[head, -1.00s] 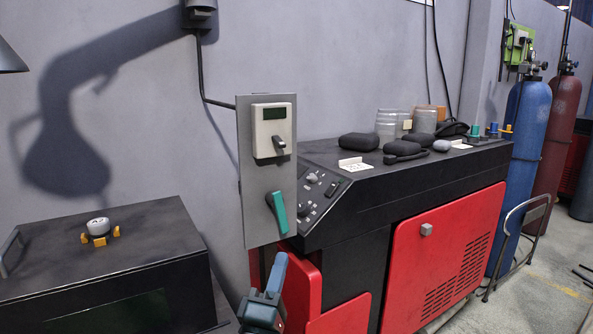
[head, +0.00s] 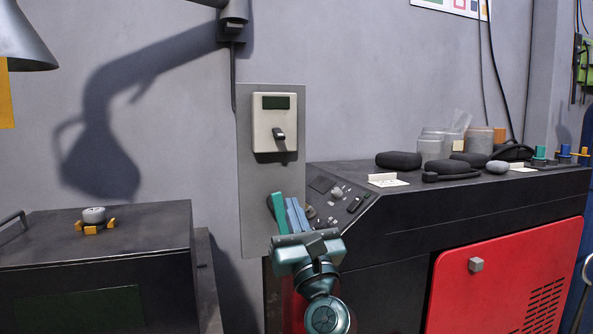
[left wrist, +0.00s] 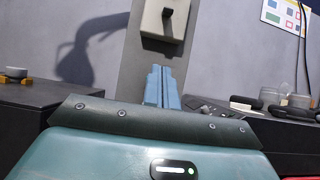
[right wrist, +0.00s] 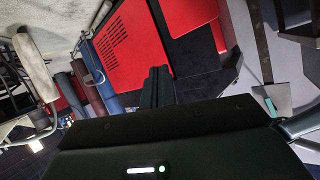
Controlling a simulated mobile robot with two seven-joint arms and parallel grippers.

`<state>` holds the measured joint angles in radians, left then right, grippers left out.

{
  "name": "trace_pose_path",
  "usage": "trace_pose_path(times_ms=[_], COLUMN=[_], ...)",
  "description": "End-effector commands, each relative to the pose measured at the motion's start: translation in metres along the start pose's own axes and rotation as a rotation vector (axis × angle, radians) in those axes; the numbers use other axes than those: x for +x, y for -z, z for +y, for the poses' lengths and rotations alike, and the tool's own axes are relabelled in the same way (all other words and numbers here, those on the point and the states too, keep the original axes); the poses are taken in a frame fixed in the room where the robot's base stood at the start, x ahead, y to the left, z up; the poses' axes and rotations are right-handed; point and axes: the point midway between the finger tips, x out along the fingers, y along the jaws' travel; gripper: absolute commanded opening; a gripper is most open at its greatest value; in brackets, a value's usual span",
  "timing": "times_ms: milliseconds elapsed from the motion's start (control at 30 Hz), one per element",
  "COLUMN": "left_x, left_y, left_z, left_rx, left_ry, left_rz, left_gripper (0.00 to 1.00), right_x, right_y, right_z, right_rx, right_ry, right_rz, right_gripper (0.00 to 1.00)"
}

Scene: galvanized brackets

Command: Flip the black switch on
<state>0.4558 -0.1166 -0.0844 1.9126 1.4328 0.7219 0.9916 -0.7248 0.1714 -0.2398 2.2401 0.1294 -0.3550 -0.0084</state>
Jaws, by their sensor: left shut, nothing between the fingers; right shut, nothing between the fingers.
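The black switch (head: 279,133) is a small dark toggle on a beige box (head: 267,141) with a dark display window, fixed to a grey upright panel (head: 257,191). It points somewhat downward. In the left wrist view the switch (left wrist: 168,14) shows near the top edge. My right gripper (right wrist: 158,70) is shut and empty, away from the switch, facing a red cabinet.
A black and red machine (head: 400,215) stands right of the panel, with knobs, dark pouches and jars (head: 431,145) on it. A dark cabinet (head: 150,232) with a round white knob (head: 94,214) stands to the left. The wall around the box is clear.

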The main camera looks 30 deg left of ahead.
Motion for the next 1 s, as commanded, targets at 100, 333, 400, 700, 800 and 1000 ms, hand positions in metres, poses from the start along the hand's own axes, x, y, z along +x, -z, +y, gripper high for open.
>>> trace_pose_path(times_ms=[100,333,400,700,800,1000], left_x=[0.000,0.000,0.003,0.050,0.072,0.106], left_y=[0.000,0.000,-0.001,-0.003,-0.003,-0.011], left_z=[0.000,0.000,0.000,0.001,0.000,0.000], left_rx=[-0.001,0.000,0.001,0.003,0.004,-0.001], left_ry=[-0.001,0.000,0.000,-0.003,-0.001,0.000], left_rz=[0.000,-0.001,-0.001,-0.004,-0.004,-0.003], left_gripper=[0.00,0.00,0.00,0.00,0.00,0.00], right_x=[-0.001,-0.003,-0.003,0.000,0.002,0.002], right_y=[0.002,0.001,0.002,0.002,0.002,0.010], right_z=[-0.001,-0.001,-0.002,-0.004,-0.005,-0.006], right_rx=[0.010,0.012,0.011,0.018,0.018,0.005], right_ry=[-0.001,-0.002,-0.002,0.005,0.010,0.009], right_rz=[0.005,0.003,0.002,-0.033,-0.049,-0.057], right_gripper=[0.00,0.00,0.00,0.00,0.00,0.00])
